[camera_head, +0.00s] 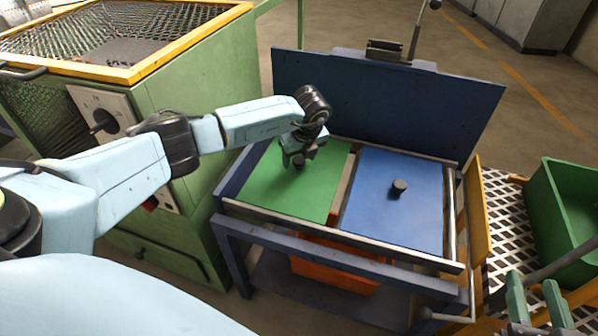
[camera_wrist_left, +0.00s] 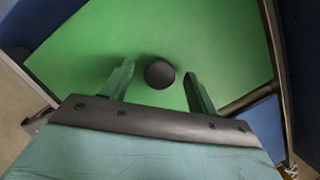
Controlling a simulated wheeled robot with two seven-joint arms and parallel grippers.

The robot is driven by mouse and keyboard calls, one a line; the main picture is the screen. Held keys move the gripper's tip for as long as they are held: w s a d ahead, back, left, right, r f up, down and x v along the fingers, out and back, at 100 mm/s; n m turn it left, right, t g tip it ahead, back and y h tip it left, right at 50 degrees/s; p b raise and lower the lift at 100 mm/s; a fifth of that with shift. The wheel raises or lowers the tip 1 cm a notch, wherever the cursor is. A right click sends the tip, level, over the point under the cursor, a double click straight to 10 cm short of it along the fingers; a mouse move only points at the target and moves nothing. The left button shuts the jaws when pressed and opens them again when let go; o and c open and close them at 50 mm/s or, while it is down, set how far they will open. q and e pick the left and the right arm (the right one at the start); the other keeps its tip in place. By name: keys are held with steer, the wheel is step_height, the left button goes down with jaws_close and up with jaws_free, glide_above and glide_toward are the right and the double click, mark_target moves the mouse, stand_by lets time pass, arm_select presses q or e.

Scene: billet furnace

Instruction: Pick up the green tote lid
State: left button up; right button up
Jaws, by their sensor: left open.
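The green tote lid (camera_head: 300,197) lies flat on the left side of a dark blue metal frame table. It fills much of the left wrist view (camera_wrist_left: 200,40). Its round black knob (camera_wrist_left: 160,73) shows there between the fingertips. My left gripper (camera_head: 296,163) is above the lid, pointing down, and hides the knob in the head view. In the left wrist view its two green fingers (camera_wrist_left: 157,80) stand apart on either side of the knob, with gaps visible. My right gripper (camera_head: 535,300) is at the bottom right, its two fingers apart with nothing between them, away from the lid.
A blue lid (camera_head: 415,215) with a black knob lies right of the green one. A tall dark blue panel (camera_head: 390,100) stands behind. A green machine (camera_head: 200,105) is at the left. An orange bin (camera_head: 335,272) sits below; a green tote (camera_head: 565,220) stands right.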

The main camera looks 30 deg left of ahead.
arm_select(q)
jaws_close()
stand_by(0.5)
steer(key=shift+r, duration=0.15)
